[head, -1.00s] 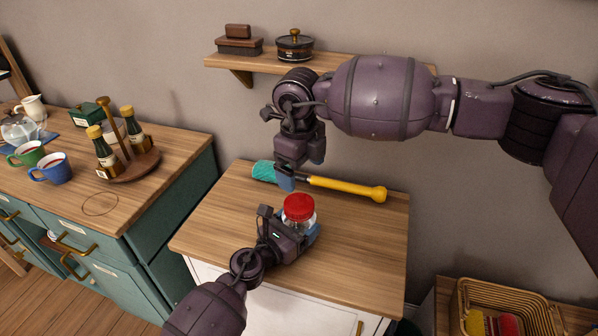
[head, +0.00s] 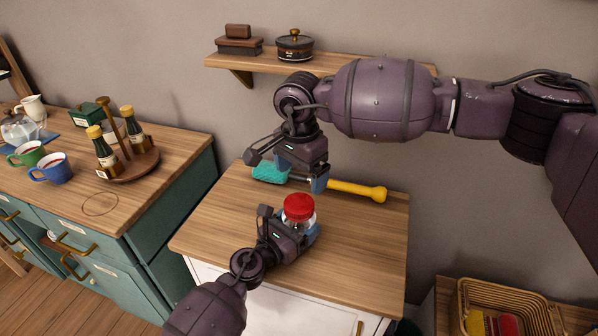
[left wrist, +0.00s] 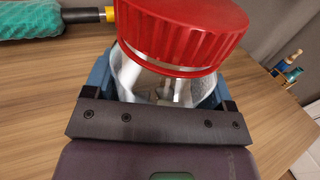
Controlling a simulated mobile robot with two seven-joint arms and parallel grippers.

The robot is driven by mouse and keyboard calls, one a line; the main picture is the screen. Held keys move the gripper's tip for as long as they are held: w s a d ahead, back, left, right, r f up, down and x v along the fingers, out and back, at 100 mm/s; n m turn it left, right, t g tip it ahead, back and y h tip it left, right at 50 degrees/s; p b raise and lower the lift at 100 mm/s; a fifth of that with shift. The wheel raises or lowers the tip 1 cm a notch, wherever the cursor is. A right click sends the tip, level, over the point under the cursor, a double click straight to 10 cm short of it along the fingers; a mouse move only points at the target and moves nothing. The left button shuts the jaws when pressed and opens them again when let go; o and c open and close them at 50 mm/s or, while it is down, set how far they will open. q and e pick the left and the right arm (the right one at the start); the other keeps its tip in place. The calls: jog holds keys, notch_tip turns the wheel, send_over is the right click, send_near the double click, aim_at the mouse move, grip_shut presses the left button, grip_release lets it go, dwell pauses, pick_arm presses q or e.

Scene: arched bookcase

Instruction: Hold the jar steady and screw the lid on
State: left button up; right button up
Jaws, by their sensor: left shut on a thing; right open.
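The clear glass jar (left wrist: 165,85) stands on the wooden counter top, between the blue fingers of my left gripper (head: 294,226), which is shut on it. The ribbed red lid (head: 299,206) sits on top of the jar; it also shows large in the left wrist view (left wrist: 182,32). A pale band of the jar's neck shows under the lid's rim. I cannot tell how far it is threaded. My right gripper (head: 302,180) is open and empty, pointing down above and behind the lid, apart from it. The jar's lower part is mostly hidden by my left gripper.
A brush with teal head and yellow handle (head: 357,190) lies behind the jar, partly hidden by my right gripper. A wall shelf (head: 345,66) is behind my right arm. The counter (head: 365,240) is clear right of the jar. Mugs and a bottle carousel stand on the left cabinet.

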aim_at(299, 203)
jog(key=n, duration=0.7)
jog(key=shift+s+a, duration=0.1)
jog(key=n, duration=0.7)
jog(key=shift+f, duration=0.1)
jog(key=shift+f, duration=3.95)
